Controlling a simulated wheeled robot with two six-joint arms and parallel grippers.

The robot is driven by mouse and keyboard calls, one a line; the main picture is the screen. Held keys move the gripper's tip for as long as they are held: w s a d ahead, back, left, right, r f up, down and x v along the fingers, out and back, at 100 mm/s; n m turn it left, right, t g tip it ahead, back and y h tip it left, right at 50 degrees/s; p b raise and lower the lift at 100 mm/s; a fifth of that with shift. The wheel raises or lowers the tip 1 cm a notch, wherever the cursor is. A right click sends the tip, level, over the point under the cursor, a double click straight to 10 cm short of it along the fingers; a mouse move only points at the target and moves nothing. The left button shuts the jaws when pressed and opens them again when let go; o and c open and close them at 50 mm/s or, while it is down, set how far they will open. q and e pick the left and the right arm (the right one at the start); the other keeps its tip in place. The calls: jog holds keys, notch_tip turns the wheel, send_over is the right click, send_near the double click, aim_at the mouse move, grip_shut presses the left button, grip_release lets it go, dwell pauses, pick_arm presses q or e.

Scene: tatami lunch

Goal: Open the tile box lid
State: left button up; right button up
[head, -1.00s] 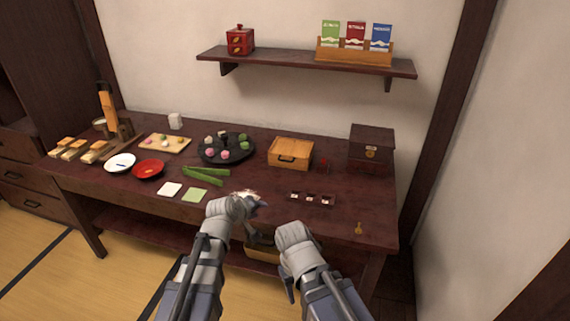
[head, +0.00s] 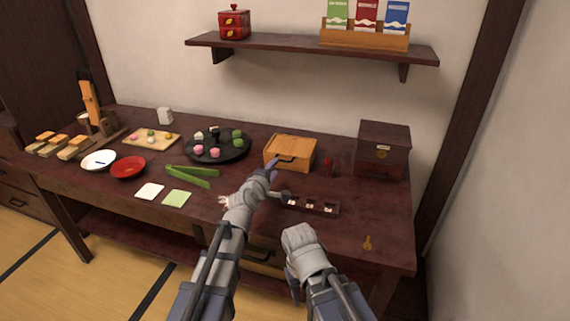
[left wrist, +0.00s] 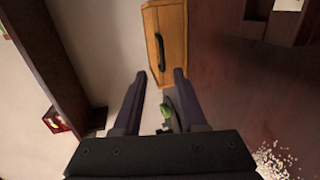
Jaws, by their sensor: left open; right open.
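A light wooden box (head: 291,150) with a dark handle on its front stands shut toward the back of the table. It also shows in the left wrist view (left wrist: 172,28), just beyond the fingertips. My left gripper (head: 272,180) is in front of this box, open and empty, its fingers (left wrist: 160,80) spread on either side of the handle's line but apart from it. A dark chest (head: 384,146) with a brass clasp stands shut at the right. No label shows which box holds tiles. My right gripper (head: 298,238) is open, low at the table's front edge; its fingertips are mostly hidden.
A small dark tray (head: 325,209) with several pieces lies right of my left gripper. A brass key-like piece (head: 367,243) lies at the front right. A round black platter (head: 232,157) of sweets and green strips (head: 194,181) lie left.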

aim_at(282, 160)
pick_arm(q)
jog(key=shift+w+d+f, duration=0.1)
jog(key=shift+w+f, duration=0.2)
jog(key=shift+f, duration=0.15)
jog(key=shift+w, duration=0.2)
jog(key=shift+b+x, duration=1)
jog(key=shift+x, duration=2.9)
jog(key=shift+r, duration=0.1)
pick_arm(e)
jog(key=f, duration=0.1)
jog(key=w+f, duration=0.1)
jog(key=shift+d+f, duration=0.15)
jog(key=shift+f, duration=0.2)
pick_arm(q)
grip_shut()
